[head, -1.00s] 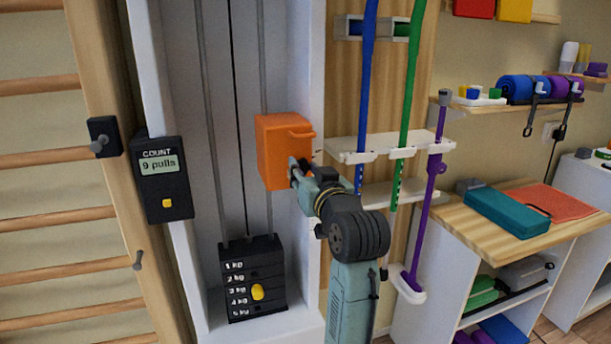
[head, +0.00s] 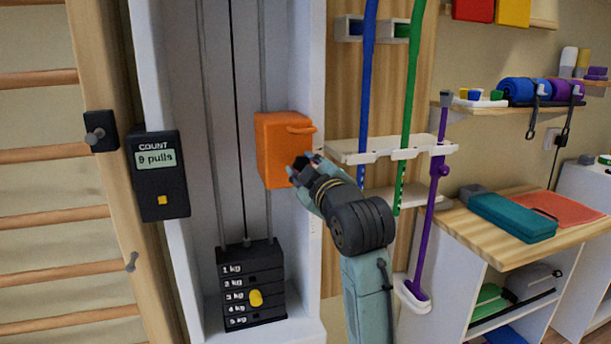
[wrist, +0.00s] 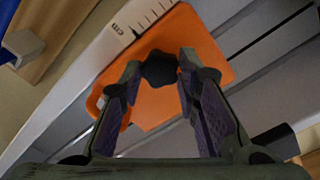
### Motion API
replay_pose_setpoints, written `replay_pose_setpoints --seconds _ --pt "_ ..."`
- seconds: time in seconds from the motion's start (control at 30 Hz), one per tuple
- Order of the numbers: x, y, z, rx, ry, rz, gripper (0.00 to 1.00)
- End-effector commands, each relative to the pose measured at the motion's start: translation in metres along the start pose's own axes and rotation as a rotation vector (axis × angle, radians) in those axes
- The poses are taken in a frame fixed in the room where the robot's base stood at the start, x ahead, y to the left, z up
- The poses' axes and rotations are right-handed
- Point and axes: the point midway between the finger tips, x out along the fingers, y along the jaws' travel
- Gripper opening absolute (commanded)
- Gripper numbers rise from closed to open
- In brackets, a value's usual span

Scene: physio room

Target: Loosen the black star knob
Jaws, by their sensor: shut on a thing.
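The black star knob (wrist: 159,68) sits on the face of the orange carriage block (wrist: 200,50), between my two fingertips in the wrist view. In the head view the orange block (head: 272,135) is on the guide rods of the white column. My gripper (head: 303,168) is at the block's lower right front, and the knob there is partly covered by the fingers. In the wrist view my gripper (wrist: 160,72) is shut on the knob, one finger at each side.
A black counter box (head: 160,180) reading 9 pulls is left of the column. A weight stack (head: 250,290) with a yellow pin is below. White racks with blue, green and purple poles (head: 430,200) stand close to my arm's right.

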Motion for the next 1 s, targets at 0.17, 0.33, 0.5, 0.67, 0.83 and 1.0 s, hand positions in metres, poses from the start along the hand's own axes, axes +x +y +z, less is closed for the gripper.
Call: replay_pose_setpoints --seconds 0.17,0.33,0.5,0.67,0.83,1.0 --pt "-0.0005 -0.0014 0.0025 -0.170 -0.002 0.002 0.02" --pt "-0.0003 -0.0018 0.0023 -0.331 -0.001 0.001 0.02" --pt "-0.0004 -0.0020 0.0023 -0.493 -0.002 0.001 0.02" --pt "-0.0002 -0.0020 0.0024 -0.646 -0.002 0.000 0.02" --pt "-0.0004 -0.0016 0.0019 -0.805 -0.001 0.001 0.02" --pt "-0.0004 -0.0012 0.0018 -0.950 -0.002 0.001 0.02"
